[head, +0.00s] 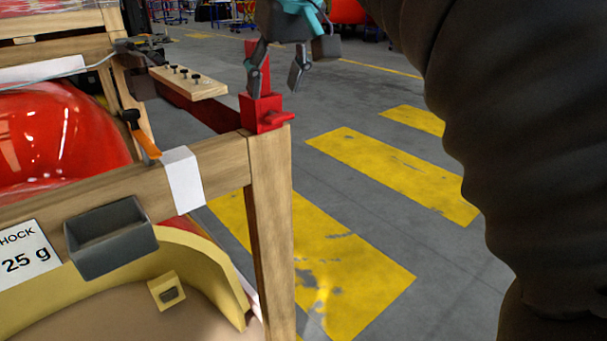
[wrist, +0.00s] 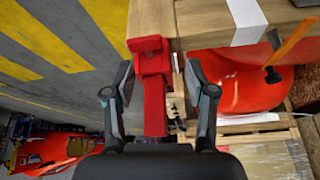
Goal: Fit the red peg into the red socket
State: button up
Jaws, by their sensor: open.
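A red block (head: 262,114), which looks like the red socket, sits on top of the wooden corner post. A small red prong sticks out to its right. An upright red bar (head: 257,58), probably the red peg, rises above the block behind my left finger. In the wrist view the red block (wrist: 149,55) is at the top, with the red bar (wrist: 155,105) below it between my fingers. I cannot tell whether the bar is seated in the block. My gripper (head: 277,82) is open just above the block, and its fingers (wrist: 158,80) stand apart from the bar.
A wooden frame (head: 270,230) holds a glossy red nosecone (head: 60,135). A grey bin (head: 110,238), a white strip (head: 183,180) and an orange-handled clamp (head: 146,146) are on its rail. A pegged board (head: 188,82) lies behind. The striped floor at right is clear.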

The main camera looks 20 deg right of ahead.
jog(key=s+f, duration=0.4)
jog(key=f, duration=0.5)
jog(key=s+f+m, duration=0.1)
jog(key=s+f, duration=0.4)
jog(key=f, duration=0.5)
jog(key=s+f, duration=0.5)
jog(key=f, duration=0.5)
jog(key=shift+a+m+t+h, duration=0.15)
jog(key=shift+m+t+h, duration=0.15)
jog(key=shift+h, duration=0.1)
jog(key=shift+s, duration=0.1)
